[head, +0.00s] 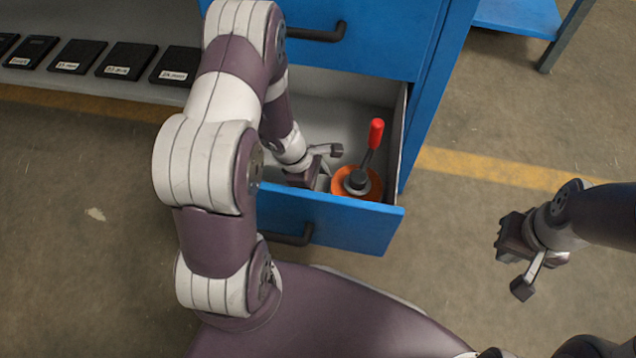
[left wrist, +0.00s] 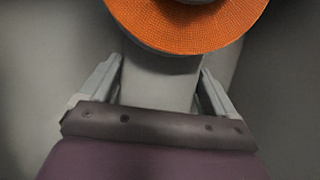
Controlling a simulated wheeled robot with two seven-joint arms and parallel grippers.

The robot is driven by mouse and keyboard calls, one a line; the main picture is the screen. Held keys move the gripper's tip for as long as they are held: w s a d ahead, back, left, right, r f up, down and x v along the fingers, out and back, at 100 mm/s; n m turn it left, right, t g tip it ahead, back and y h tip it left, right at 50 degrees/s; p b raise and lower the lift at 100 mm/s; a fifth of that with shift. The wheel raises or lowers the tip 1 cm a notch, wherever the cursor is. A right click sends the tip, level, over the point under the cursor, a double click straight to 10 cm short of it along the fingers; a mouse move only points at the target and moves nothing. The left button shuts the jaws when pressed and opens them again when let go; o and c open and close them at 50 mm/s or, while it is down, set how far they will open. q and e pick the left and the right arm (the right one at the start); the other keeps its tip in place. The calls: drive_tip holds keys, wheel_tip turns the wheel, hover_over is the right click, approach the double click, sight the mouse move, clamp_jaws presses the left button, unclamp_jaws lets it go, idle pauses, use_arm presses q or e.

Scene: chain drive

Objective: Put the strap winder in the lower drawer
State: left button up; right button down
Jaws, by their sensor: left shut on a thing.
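The strap winder has an orange disc (head: 343,187), a dark hub and a lever with a red grip (head: 376,133). It is inside the open lower drawer (head: 340,222), near its right side. My left gripper (head: 322,172) reaches into the drawer at the winder's left. In the left wrist view, its fingers are shut on the winder's grey bar (left wrist: 160,82), with the orange disc (left wrist: 195,32) just beyond the fingertips. I cannot tell whether the winder touches the drawer floor. My right gripper (head: 508,262) is away at the right, over the floor; its finger opening is unclear.
The closed upper drawer (head: 385,45) of the blue cabinet is above. The lower drawer's front has a dark handle (head: 290,238). A shelf with several dark labelled boxes (head: 125,60) is at the left. Open floor (head: 450,240) lies to the right.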

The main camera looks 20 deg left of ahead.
use_arm(q)
drive_tip(key=o, duration=1.8)
drive_tip(key=shift+r, duration=0.2)
drive_tip(key=p+v, duration=0.8)
drive_tip(key=v, duration=0.3)
drive_tip(key=s+d+r+m+y, duration=0.2)
drive_tip(key=d+r+m, duration=0.1)
drive_tip(key=r+m, duration=0.5)
drive_tip(key=s+d+r+m+y, duration=0.2)
drive_tip(key=r+m, duration=0.6)
drive_tip(key=m, duration=0.5)
drive_tip(key=shift+s+d, duration=0.4)
drive_tip(key=shift+s, duration=0.45)
